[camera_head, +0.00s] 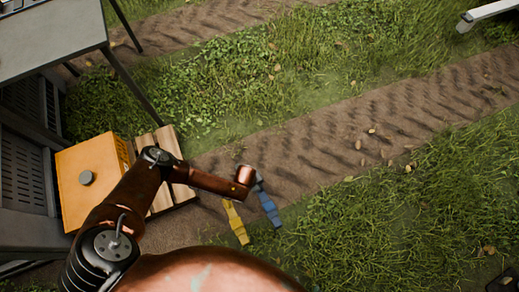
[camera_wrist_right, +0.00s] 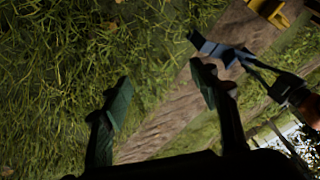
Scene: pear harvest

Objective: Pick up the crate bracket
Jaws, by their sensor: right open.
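My right gripper (camera_wrist_right: 160,75) shows in the wrist view, its two dark green fingers spread apart with only soil and grass between them. In the head view a copper arm of mine comes in from the lower left. A blue part (camera_head: 267,207) and a slim yellow piece (camera_head: 235,222) lie side by side just past its end. In the wrist view a blue part (camera_wrist_right: 215,45) joins a dark link, and a yellow piece (camera_wrist_right: 270,12) sits at the top edge, apart from my right fingers. I cannot tell whether the yellow piece is the crate bracket.
An orange box (camera_head: 90,180) with a round knob stands at the left beside a slatted wooden piece (camera_head: 168,145). A grey table (camera_head: 55,45) stands at the upper left. Furrowed soil (camera_head: 330,140) and grass lie open to the right.

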